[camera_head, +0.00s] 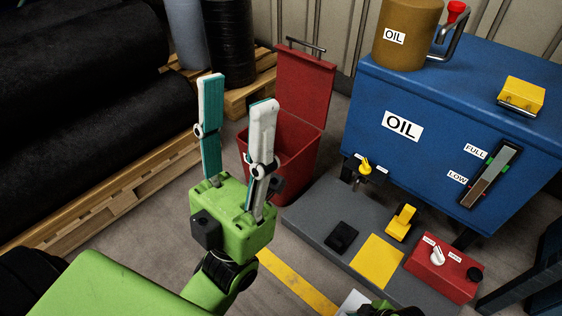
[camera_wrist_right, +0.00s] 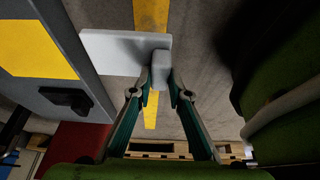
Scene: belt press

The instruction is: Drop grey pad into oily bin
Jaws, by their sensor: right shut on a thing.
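The grey pad (camera_wrist_right: 110,50) is a pale flat plate with a block-shaped grip (camera_wrist_right: 160,70) at its edge in the right wrist view. My right gripper (camera_wrist_right: 160,88) is shut on that grip. In the head view, a corner of the pad (camera_head: 352,301) shows at the bottom edge; most of it is out of frame. The red bin (camera_head: 305,165) stands on the floor behind my left gripper, its lid (camera_head: 306,86) raised. The gripper partly hides its front and any label. My left gripper (camera_head: 237,92) is open and empty, fingers pointing up.
A blue oil tank (camera_head: 385,105) with a brown can (camera_head: 405,45) stands at the right. A grey base (camera_head: 325,222) bears a yellow plate (camera_head: 377,262) and a red control box (camera_head: 440,272). Black rolls (camera_head: 80,120) on pallets fill the left. Floor around the yellow stripe (camera_head: 295,280) is clear.

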